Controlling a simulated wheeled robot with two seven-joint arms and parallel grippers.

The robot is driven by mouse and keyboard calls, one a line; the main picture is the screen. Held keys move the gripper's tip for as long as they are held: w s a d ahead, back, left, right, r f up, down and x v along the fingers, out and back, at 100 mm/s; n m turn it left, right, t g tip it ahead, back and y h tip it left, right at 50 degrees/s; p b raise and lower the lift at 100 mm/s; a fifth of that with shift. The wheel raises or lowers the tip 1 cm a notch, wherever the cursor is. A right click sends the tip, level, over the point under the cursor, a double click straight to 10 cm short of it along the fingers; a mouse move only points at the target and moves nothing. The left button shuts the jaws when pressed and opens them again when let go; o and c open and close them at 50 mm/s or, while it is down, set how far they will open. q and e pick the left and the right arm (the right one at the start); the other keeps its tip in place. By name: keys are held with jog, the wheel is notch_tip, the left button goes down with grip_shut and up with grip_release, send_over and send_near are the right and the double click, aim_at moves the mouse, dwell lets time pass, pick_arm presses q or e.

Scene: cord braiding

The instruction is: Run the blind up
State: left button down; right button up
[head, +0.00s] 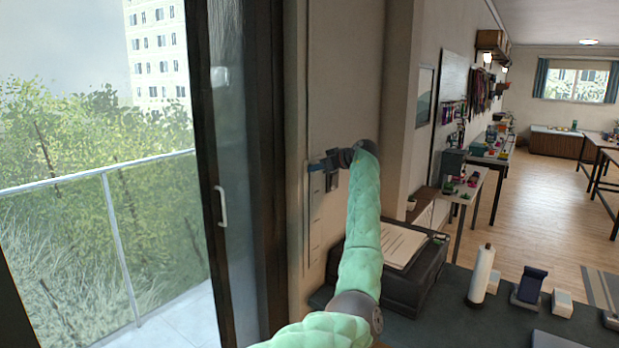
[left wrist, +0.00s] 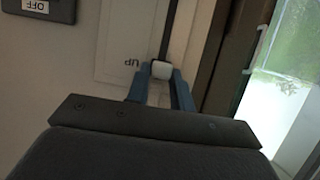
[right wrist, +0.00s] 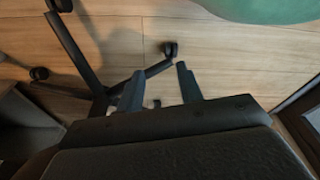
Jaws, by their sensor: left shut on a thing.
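A white slider knob (left wrist: 162,70) sits on a dark slot beside a white wall plate (left wrist: 118,45) marked "UP" in the left wrist view. My left gripper (left wrist: 163,82) has its blue fingers on either side of the knob, shut on it. In the head view this gripper (head: 322,165) is at the wall strip (head: 316,235) right of the glass door; my arm hides part of it. I see no blind fabric across the glass. My right gripper (right wrist: 160,82) is open and empty above the wooden floor.
A dark box labelled "OFF" (left wrist: 40,8) is on the wall near the plate. The sliding door (head: 240,150) has a pale handle. A dark case with a paper (head: 400,245) and a white roll (head: 482,272) stand on the worktop. Wheeled legs (right wrist: 75,50) are near my right gripper.

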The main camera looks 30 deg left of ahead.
pick_arm(q)
jog(key=shift+r, duration=0.4)
jog(key=c, duration=1.3)
grip_release()
jog(key=shift+f, duration=0.15)
jog(key=shift+d, duration=0.15)
